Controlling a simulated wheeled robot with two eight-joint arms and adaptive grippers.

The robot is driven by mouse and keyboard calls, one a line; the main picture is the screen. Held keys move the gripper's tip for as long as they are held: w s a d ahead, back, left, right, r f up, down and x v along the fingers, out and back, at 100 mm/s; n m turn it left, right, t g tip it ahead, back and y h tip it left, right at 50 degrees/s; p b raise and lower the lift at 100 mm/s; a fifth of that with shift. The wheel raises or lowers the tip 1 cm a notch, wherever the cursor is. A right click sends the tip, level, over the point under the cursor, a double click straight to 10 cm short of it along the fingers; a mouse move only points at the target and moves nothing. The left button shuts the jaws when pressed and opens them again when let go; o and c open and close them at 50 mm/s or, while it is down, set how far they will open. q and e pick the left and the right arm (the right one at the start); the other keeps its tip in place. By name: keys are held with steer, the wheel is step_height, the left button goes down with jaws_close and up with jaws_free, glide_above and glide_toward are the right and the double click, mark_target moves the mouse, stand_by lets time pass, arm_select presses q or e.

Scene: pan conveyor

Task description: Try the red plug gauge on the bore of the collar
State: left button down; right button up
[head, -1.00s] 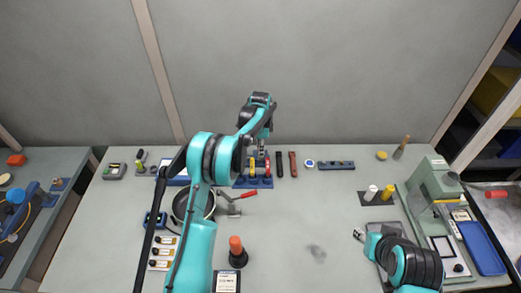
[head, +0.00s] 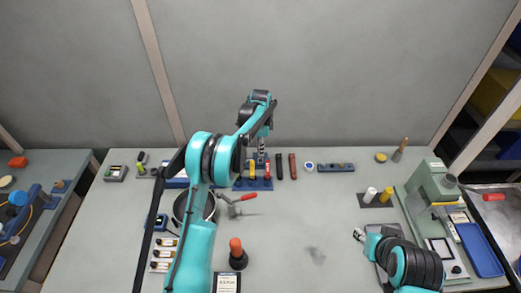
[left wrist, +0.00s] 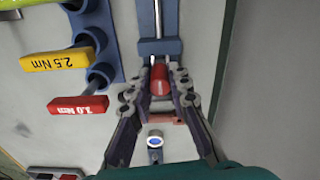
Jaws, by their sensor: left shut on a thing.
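My left gripper (left wrist: 160,88) is shut on a small red piece (left wrist: 160,78) between its fingertips. It appears to be the red plug gauge; most of it is hidden by the fingers. A metal rod and a blue bracket (left wrist: 157,47) show just beyond it; I cannot tell whether they touch it. In the head view my left gripper (head: 262,148) is over the back of the bench, just above the blue rack (head: 240,184), and the held piece is not clear there. I cannot identify the collar or its bore. My right gripper (head: 359,235) is low at the right; its fingers are too small to judge.
The rack holds a yellow 2.5 Nm handle (left wrist: 58,60) and a red 1.0 Nm handle (left wrist: 78,105). A red-handled lever clamp (head: 235,207) and a pot (head: 207,207) stand in front. A green machine (head: 432,185) is at right. The centre bench is mostly clear.

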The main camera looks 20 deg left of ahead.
arm_select(q)
steer(key=shift+r+p, duration=1.1)
steer(key=shift+r, duration=1.25)
steer(key=shift+a, duration=0.1)
